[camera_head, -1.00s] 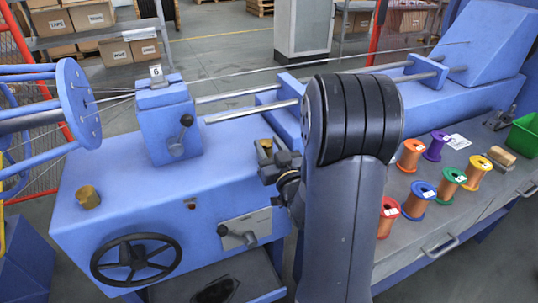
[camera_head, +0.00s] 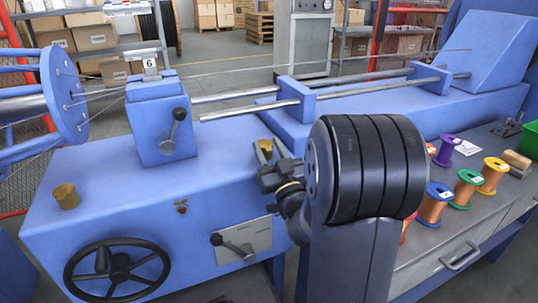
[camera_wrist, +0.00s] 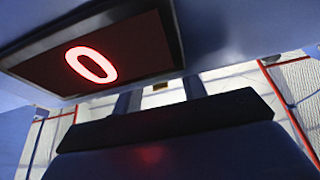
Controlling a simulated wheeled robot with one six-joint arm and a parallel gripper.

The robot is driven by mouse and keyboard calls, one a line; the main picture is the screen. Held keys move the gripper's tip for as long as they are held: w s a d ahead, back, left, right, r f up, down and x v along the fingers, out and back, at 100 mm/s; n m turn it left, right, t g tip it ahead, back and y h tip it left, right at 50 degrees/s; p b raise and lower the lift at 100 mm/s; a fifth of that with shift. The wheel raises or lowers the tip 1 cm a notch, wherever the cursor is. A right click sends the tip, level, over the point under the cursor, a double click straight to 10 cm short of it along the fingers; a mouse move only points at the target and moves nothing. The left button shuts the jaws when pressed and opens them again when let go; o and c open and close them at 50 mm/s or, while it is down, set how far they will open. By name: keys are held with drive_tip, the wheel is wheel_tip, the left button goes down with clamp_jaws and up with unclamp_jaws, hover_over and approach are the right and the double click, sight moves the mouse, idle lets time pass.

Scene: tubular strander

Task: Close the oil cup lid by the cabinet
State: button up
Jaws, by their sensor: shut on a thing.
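A brass oil cup (camera_head: 263,148) stands on the right end of the blue machine housing, just behind and left of my gripper (camera_head: 268,172). Its lid is too small and too much covered to tell its angle. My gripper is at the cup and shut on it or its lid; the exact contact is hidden. In the wrist view my gripper's fingers (camera_wrist: 160,95) are dark, with a small brown patch between them. A second brass cup (camera_head: 66,196) sits on the housing's left end, away from my gripper.
A lever block (camera_head: 162,125) marked 6 stands behind left, with steel rods running right. A black handwheel (camera_head: 117,270) and lever plate (camera_head: 240,245) are on the front. Wire spools (camera_head: 436,200) stand on the right bench. A red 0 display (camera_wrist: 92,62) fills the wrist view's upper left.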

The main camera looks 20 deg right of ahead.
drive_tip(key=o, duration=1)
drive_tip(key=b+v, duration=0.1)
drive_tip(key=v, duration=0.9)
drive_tip(key=shift+s+f, duration=0.15)
drive_tip(key=shift+s, duration=0.25)
drive_tip(key=shift+w, duration=0.1)
